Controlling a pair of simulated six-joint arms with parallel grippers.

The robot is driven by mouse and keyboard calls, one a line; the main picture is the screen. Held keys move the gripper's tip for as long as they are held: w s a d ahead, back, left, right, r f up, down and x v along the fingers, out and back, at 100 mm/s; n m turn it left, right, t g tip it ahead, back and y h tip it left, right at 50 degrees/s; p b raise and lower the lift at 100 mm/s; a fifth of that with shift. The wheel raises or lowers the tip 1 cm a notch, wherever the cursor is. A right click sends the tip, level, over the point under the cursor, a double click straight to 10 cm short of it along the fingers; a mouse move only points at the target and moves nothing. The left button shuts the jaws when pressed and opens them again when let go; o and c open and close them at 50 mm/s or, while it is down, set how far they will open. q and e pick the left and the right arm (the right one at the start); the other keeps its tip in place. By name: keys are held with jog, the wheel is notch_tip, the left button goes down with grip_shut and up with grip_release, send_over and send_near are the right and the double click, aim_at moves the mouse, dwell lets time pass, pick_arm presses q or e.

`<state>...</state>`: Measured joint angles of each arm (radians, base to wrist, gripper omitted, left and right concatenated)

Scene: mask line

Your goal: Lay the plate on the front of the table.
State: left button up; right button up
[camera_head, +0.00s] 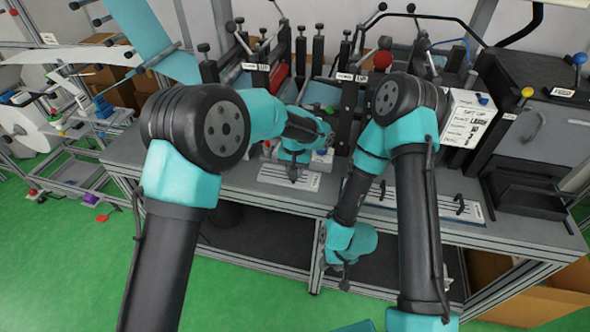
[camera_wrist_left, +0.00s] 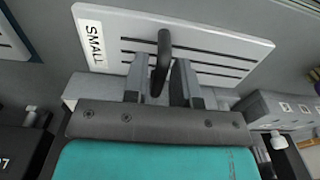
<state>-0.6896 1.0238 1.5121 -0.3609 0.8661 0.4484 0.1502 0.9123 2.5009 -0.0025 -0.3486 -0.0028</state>
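A white plate (camera_head: 275,178) with dark slots, a black handle and a "SMALL" label is at the table's front, below my left gripper (camera_head: 293,174). In the left wrist view the plate (camera_wrist_left: 215,38) fills the upper middle. The two fingers of my left gripper (camera_wrist_left: 160,78) stand either side of its black handle (camera_wrist_left: 163,50), very close to it; I cannot tell whether they press on it. My right gripper (camera_head: 344,281) hangs low before the table's front edge, apart from the plate. Its finger opening is too small to read.
The grey table (camera_head: 237,186) carries machines with knobs and levers along its back. Another slotted plate with black handles (camera_head: 443,208) lies to the right. A dark open bin (camera_head: 525,195) stands at the far right. Green floor (camera_head: 245,280) is clear in front.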

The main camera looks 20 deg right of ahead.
pick_arm(q)
jog(key=shift+o, duration=1)
notch_tip(320, 180, up, 12)
dwell(0.5)
